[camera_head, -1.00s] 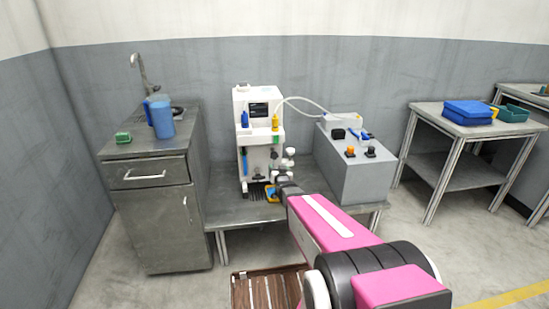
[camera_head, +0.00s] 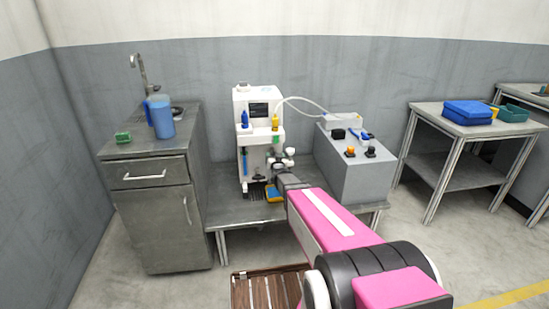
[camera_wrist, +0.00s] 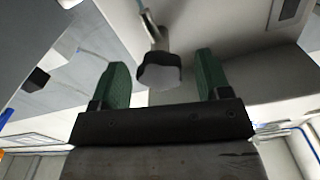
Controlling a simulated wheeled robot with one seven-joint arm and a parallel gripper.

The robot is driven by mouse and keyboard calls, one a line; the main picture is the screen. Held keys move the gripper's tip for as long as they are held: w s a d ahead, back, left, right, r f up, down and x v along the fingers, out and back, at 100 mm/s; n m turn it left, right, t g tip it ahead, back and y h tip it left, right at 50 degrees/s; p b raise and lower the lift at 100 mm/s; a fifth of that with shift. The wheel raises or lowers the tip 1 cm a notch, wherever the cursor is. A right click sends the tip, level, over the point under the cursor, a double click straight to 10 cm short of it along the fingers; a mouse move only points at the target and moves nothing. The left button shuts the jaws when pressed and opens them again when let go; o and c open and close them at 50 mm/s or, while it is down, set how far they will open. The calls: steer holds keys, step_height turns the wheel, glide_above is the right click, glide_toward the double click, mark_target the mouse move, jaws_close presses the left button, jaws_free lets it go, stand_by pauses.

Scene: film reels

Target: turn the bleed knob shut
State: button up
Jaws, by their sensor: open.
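A knob with dark sides and a pale grey face (camera_wrist: 158,72) sits on a metal stem in the wrist view; I take it for the bleed knob. My gripper (camera_wrist: 163,76) is open, with one green finger on each side of the knob. A gap shows beside each finger, and depth of overlap is hard to tell. In the head view my gripper (camera_head: 274,163) is at the front of the white machine (camera_head: 242,110), low on its right side, beside small pale knobs (camera_head: 289,152). My arm and gripper hide part of the machine's lower front there.
The machine stands on a low metal bench (camera_head: 228,208). A grey box (camera_head: 358,178) with small knobs stands close right of my arm. A blue and yellow item (camera_head: 273,194) lies below my gripper. A blue jug (camera_head: 161,117) stands on the left cabinet (camera_head: 160,170).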

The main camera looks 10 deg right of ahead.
steer(key=shift+w, duration=0.25)
steer(key=c, duration=0.9)
